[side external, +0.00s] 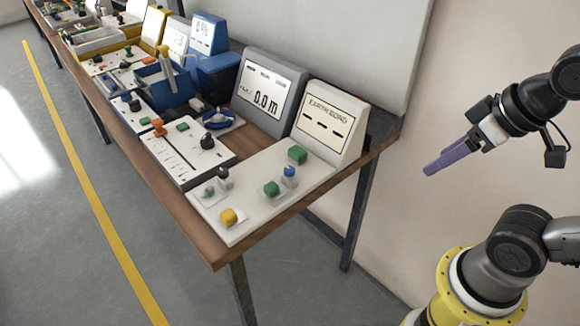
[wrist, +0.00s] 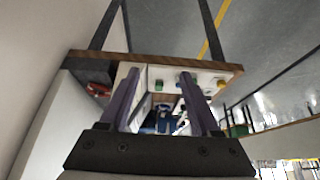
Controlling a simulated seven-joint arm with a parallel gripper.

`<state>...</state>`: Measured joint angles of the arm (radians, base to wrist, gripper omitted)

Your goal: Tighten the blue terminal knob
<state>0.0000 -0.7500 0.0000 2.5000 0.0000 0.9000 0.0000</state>
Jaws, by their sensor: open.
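My gripper (side external: 430,171) has purple fingers and hangs in the air right of the bench, well apart from the knob. In the wrist view my gripper (wrist: 159,75) shows its two fingers apart with nothing held between them.
An "EARTH BOND" display (side external: 325,124) stands behind the board, beside a grey meter reading 0.0 m (side external: 265,93). Free air lies between my gripper and the bench edge.

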